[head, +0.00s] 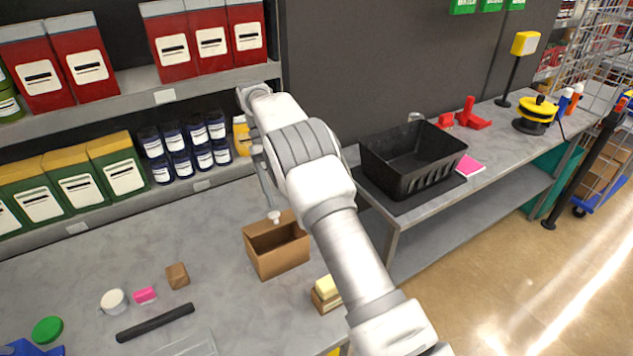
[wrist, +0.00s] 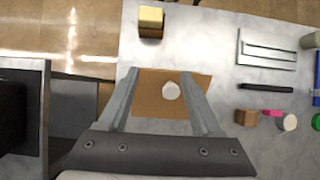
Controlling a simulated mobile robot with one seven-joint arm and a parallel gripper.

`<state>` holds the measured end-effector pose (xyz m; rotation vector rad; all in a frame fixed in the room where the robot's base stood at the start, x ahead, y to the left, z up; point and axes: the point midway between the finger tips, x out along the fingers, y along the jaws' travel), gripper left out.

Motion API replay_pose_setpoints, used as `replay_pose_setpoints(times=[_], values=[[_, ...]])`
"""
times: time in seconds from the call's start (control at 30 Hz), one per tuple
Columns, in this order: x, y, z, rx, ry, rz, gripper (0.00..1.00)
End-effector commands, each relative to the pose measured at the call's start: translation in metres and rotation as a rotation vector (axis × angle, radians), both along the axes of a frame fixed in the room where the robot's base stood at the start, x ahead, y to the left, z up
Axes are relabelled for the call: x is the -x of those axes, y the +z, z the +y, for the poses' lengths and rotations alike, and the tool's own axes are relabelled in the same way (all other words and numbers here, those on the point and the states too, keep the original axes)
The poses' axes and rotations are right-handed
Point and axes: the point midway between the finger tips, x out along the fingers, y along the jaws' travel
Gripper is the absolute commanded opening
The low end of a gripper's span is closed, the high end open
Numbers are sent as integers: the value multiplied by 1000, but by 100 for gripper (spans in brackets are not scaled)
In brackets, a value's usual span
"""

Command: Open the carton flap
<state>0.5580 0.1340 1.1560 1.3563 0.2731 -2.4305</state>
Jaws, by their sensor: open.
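The brown carton (head: 281,260) stands on the grey counter below my gripper. Its upper side looks darker brown; I cannot tell clearly whether that is a flap or the inside. In the wrist view the carton (wrist: 150,82) lies beneath and between my fingers. A white round knob (head: 274,215) shows at the carton's back edge, and as a white disc (wrist: 171,90) between the fingers in the wrist view. My gripper (wrist: 162,74) is open, with nothing held, and points down over the carton; it also shows in the head view (head: 266,192). Whether a fingertip touches the carton cannot be told.
A small yellow-topped box (head: 327,292) stands right of the carton. A small brown block (head: 177,275), a white-lidded jar (head: 113,301) and a black bar (head: 155,322) lie to the left. Shelves with tins rise behind. A black crate (head: 414,158) stands on the right table.

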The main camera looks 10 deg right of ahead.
Motion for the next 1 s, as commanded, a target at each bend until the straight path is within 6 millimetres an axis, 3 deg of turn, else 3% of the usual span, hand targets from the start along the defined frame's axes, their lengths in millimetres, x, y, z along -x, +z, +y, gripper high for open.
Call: replay_pose_setpoints(times=[0.3,0.5,0.9,1.0], values=[[14,32,-54,0,-3,-2,66],[20,47,-78,1,0,-1,66],[22,52,-85,1,1,0,66],[23,51,-85,-5,-5,0,50]])
